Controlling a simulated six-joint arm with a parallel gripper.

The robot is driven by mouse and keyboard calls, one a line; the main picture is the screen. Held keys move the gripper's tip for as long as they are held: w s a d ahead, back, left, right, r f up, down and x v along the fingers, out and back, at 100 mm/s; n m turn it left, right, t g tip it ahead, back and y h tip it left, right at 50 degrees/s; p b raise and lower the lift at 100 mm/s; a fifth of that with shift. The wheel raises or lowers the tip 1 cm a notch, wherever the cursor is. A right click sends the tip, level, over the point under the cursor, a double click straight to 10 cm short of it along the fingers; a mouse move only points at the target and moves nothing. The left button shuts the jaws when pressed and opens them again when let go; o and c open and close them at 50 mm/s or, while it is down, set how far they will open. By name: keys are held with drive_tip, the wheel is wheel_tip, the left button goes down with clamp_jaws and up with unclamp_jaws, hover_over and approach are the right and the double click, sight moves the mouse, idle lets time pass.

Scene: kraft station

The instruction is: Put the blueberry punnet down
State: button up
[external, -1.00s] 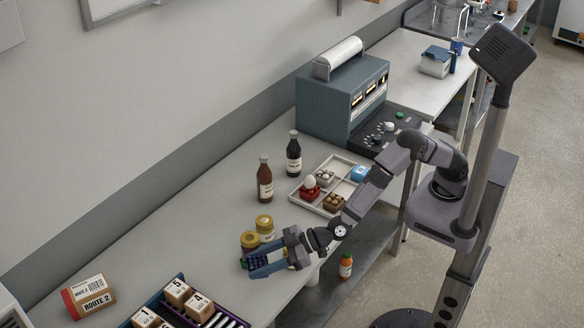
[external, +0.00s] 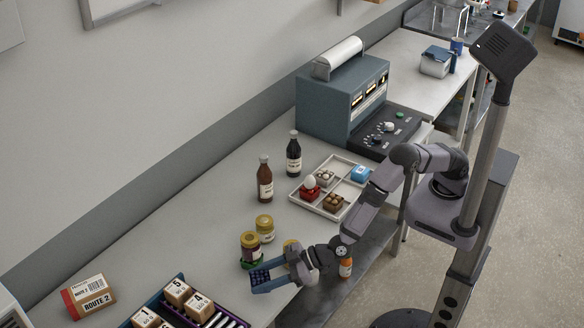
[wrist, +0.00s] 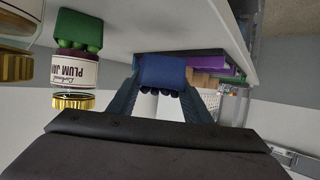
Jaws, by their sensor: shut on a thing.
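The blueberry punnet (external: 261,279) is a small blue tub with dark berries in it. My gripper (external: 274,278) is shut on it near the front edge of the counter, to the right of the boxed crate. In the wrist view the punnet (wrist: 163,72) sits between the two blue-grey fingers (wrist: 165,98), with dark berries showing along its lower side. Part of the punnet is hidden by the fingers in the external view. I cannot tell whether its base touches the counter.
A plum jam jar (external: 250,244) stands close behind, by a green punnet (wrist: 79,30). Another gold-lidded jar (external: 265,226) is near it. The purple crate (external: 232,318) holds numbered boxes. A white tray (external: 305,201) and two bottles stand further back. Counter behind the jars is clear.

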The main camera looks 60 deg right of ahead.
drive_tip(key=shift+f+p, duration=0.5)
drive_tip(key=shift+f, duration=1.5)
drive_tip(key=shift+f, duration=0.1)
drive_tip(key=shift+f, duration=0.15)
drive_tip(key=o, duration=1.2)
drive_tip(key=shift+r, duration=0.25)
drive_tip(key=shift+b+v, duration=1.35)
drive_tip(key=shift+v, duration=4.65)
